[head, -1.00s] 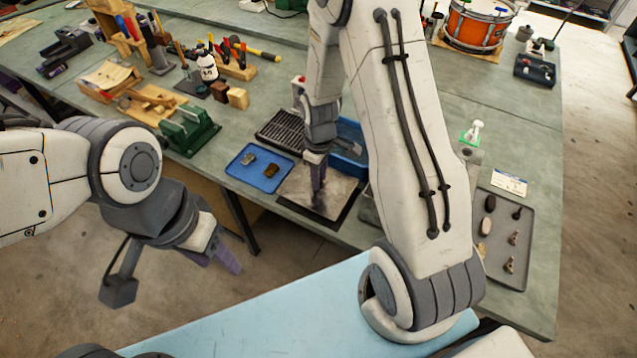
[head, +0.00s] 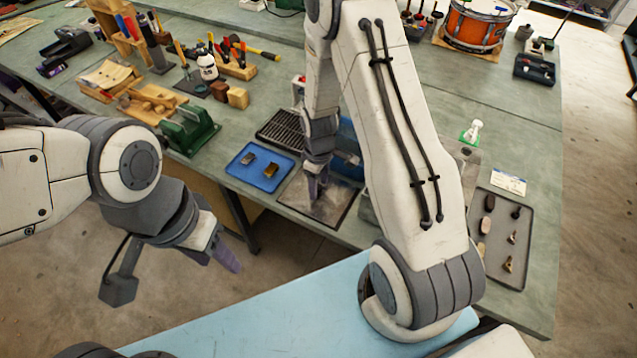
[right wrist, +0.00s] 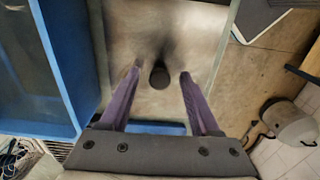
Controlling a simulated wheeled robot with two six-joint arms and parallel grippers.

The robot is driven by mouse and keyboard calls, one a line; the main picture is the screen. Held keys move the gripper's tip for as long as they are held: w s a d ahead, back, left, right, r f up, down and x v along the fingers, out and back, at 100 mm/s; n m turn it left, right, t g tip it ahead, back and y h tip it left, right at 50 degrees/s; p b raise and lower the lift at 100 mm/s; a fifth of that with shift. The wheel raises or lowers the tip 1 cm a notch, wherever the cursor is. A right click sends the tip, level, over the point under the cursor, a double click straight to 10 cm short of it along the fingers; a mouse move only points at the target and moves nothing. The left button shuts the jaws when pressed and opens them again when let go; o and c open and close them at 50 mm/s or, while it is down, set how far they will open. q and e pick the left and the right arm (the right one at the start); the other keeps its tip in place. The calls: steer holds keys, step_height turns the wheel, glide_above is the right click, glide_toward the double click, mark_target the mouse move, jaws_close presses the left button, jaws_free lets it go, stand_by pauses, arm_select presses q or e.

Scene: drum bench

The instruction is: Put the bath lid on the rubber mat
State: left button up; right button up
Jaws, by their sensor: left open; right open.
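The bath lid (head: 328,207) is a grey, stained metal plate lying at the bench's front edge. A thin dark border, apparently the rubber mat, shows around it in the head view; most of whatever is under the lid is hidden. In the right wrist view the lid (right wrist: 190,45) has a round dark knob (right wrist: 159,76). My right gripper (head: 317,192) is over the lid. In the right wrist view its open fingers (right wrist: 160,75) stand on either side of the knob, with gaps at both sides. My left gripper (head: 231,262) is open and empty, off the bench's front left.
A blue tray (head: 238,173) with two small blocks lies left of the lid. A black ribbed rack (head: 283,128) is behind it. A blue bin (right wrist: 35,75) stands close beside the lid, partly hidden by my right arm in the head view. A grey tray (head: 498,258) lies at right.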

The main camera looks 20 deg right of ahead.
mark_target(319, 187)
steer(key=shift+r, duration=0.25)
step_height(319, 187, up, 12)
steer(key=f+b, duration=0.1)
steer(key=b, duration=0.1)
steer(key=s+a+r, duration=0.8)
steer(key=a, duration=0.3)
steer(key=s+a+r, duration=0.1)
steer(key=s+a, duration=0.1)
steer(key=s, duration=0.5)
steer(key=s+a+r+y, duration=0.1)
steer(key=s+a+r, duration=0.1)
steer(key=s, duration=0.4)
steer(key=shift+s+a, duration=0.4)
steer(key=shift+r, duration=0.15)
